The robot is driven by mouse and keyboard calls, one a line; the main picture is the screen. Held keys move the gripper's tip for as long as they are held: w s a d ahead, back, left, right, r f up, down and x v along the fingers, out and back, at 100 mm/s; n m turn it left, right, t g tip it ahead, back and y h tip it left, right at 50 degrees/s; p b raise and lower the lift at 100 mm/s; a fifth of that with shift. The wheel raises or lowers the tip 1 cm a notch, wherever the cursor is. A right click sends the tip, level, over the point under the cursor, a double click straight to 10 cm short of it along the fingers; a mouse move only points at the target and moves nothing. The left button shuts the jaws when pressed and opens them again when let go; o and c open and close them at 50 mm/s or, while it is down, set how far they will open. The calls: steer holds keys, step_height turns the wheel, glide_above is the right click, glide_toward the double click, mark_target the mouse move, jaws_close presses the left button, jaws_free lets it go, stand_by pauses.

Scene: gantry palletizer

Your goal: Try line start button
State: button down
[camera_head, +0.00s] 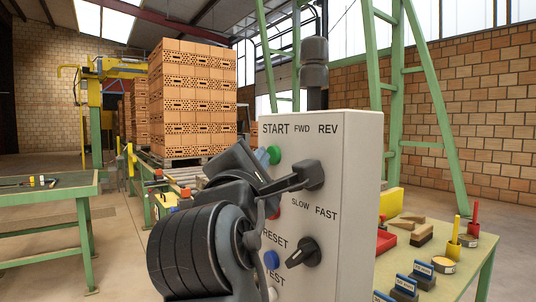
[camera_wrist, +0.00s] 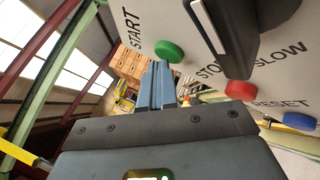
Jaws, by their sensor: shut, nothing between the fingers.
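A grey control box (camera_head: 345,200) stands in front of me. Its green button (camera_head: 274,155) sits under the START label and also shows in the wrist view (camera_wrist: 169,52). My gripper (camera_head: 263,157) is shut and empty, with its fingertips (camera_wrist: 158,66) right by the green button. Whether they touch it I cannot tell. The black FWD/REV selector (camera_head: 308,175) is just right of the gripper, its handle reaching left. In the wrist view it looms large (camera_wrist: 222,30).
Below are a red stop button (camera_wrist: 240,90), a blue reset button (camera_head: 271,260) and a SLOW/FAST selector (camera_head: 304,252). A bench (camera_head: 455,270) with small tools and blocks is at right. A green table (camera_head: 50,190) is at left; brick stacks (camera_head: 190,100) stand behind.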

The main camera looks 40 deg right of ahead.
stand_by(0.3)
steer(key=shift+a, duration=0.9)
steer(key=a, duration=0.5)
steer(key=shift+p, duration=0.3)
